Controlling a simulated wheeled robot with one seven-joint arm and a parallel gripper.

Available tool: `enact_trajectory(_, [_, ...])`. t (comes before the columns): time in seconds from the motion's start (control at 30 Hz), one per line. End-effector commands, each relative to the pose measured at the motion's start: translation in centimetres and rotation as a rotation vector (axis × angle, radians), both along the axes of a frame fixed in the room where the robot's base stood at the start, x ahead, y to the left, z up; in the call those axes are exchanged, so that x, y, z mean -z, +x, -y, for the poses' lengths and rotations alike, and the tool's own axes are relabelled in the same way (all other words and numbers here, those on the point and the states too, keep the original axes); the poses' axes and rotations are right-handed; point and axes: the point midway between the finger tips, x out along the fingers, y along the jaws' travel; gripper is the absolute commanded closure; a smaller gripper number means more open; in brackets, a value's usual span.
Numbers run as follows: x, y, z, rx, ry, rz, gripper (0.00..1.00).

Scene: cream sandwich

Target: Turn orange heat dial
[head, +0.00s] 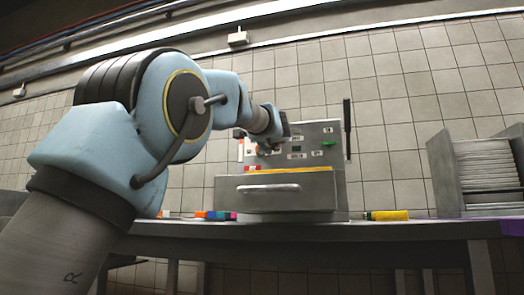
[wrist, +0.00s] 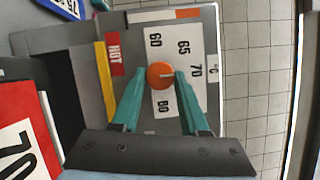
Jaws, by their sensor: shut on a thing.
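The orange heat dial (wrist: 160,74) is a round knob on a white scale plate (wrist: 187,60) in the wrist view. Numbers 60, 65, 70 and °C are printed around it; another number below is hard to read. A pale line on the dial points right in that view, roughly toward the 70 side. My gripper (wrist: 160,79) has its two teal fingers on either side of the dial and is shut on it. In the head view my gripper (head: 271,146) is at the left part of the machine's panel, and the dial is hard to make out there.
The grey machine (head: 230,195) has a handle (head: 270,188) and a black lever (head: 347,128) at its right. A red HOT label (wrist: 114,54) is beside the dial.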

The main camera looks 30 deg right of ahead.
Motion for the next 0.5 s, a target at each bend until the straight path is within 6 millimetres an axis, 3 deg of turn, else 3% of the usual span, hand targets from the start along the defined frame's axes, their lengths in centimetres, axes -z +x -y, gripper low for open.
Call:
enact_trajectory(0.2, [0.11, 0.01, 0.06, 0.001, 0.001, -0.002, 1.00])
enact_trajectory(0.23, [0.11, 0.01, 0.07, 0.001, 0.001, -0.002, 0.54])
enact_trajectory(0.5, [0.05, 0.00, 0.03, 0.001, 0.000, -0.001, 0.26])
